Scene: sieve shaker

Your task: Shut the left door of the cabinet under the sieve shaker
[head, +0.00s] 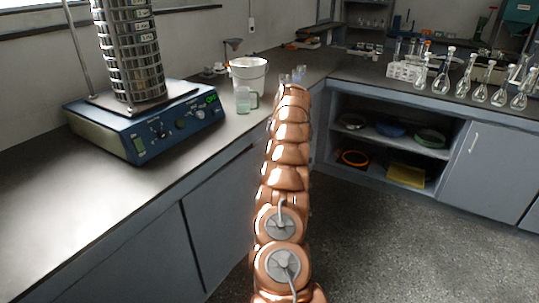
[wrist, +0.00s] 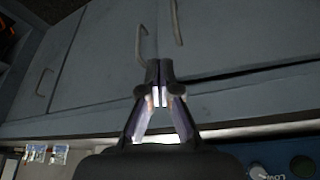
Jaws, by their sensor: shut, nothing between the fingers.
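The sieve shaker (head: 160,130) stands on the bench at the left in the head view, with its tall sieve stack. Below it are the cabinet's left door (head: 140,265) and right door (head: 225,205), with a dark seam between them. The wrist view looks upside down, with the bench edge low. There the left door (wrist: 250,35) is on the right, with a handle (wrist: 176,22) and a dark gap along its bench-side edge; it looks slightly ajar. My gripper (wrist: 153,68) is shut and empty, in front of the doors near the seam. My arm hides it in the head view.
A white bucket (head: 248,74) and a small beaker (head: 243,100) stand on the bench right of the shaker. An open shelf unit (head: 325,150) with pans is at the back right, with flasks above it. The floor (head: 400,250) at the right is clear.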

